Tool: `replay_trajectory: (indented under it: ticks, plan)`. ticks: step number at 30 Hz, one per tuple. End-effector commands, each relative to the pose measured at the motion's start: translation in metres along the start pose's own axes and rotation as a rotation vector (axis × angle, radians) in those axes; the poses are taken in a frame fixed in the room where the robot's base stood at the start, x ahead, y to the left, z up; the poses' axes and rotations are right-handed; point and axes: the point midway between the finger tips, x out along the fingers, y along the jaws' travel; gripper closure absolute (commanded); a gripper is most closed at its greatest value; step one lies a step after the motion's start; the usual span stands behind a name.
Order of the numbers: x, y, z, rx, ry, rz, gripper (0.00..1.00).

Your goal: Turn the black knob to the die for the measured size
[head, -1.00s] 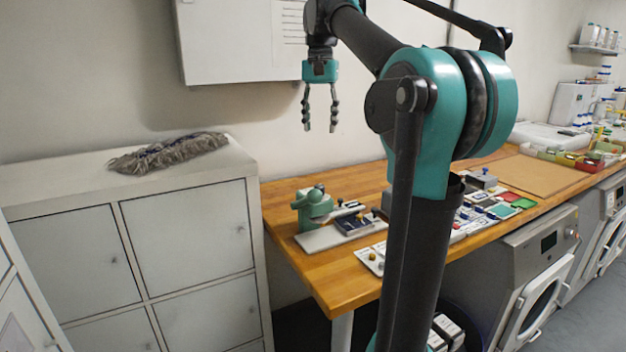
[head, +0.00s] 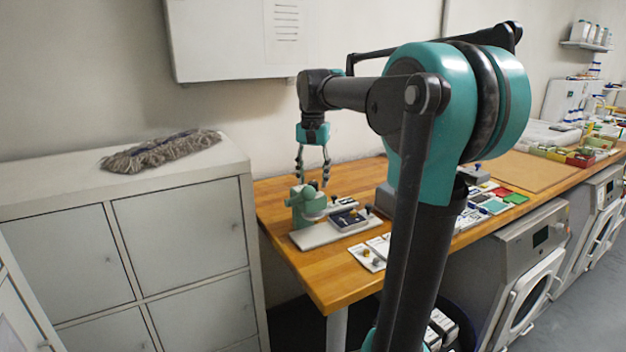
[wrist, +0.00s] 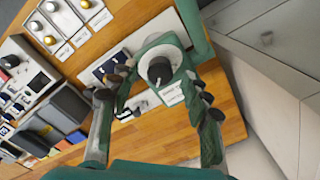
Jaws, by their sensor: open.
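A green hand press (head: 306,207) stands on a pale base plate (head: 317,236) at the left end of the wooden workbench. In the wrist view the press head (wrist: 148,50) faces me, with the black knob (wrist: 160,71) on its round white face. A small white label hangs just below the knob. My gripper (head: 312,183) is open and empty, pointing down over the press. In the wrist view its two fingers frame the knob from either side, apart from it. Die markings around the knob are too small to read.
A dark blue tray (head: 349,220) sits on the base plate beside the press. White cards with knobs (head: 372,254) lie to its right on the bench (head: 335,285). A grey cabinet (head: 180,235) with a mop head (head: 160,151) stands left. My arm hides part of the bench.

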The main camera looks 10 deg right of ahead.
Motion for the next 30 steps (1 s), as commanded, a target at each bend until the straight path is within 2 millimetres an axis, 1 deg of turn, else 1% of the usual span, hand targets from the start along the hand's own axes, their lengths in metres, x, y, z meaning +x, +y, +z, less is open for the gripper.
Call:
replay_trajectory:
  ticks: [4,11,12,23,24,30]
  plan:
    - [0.007,0.0,0.0001,0.0,0.0,0.0,0.52]
    - [0.0077,0.0,0.0001,0.0,0.0,0.0,0.52]
    - [0.0077,0.0,0.0001,0.0,0.0,0.0,0.53]
    - [0.0075,0.0001,0.0001,0.0,0.0,0.0,0.98]
    - [0.0075,0.0001,0.0001,0.0,0.0,0.0,1.0]
    - [0.0075,0.0001,0.0001,-0.013,0.0,0.0,1.0]
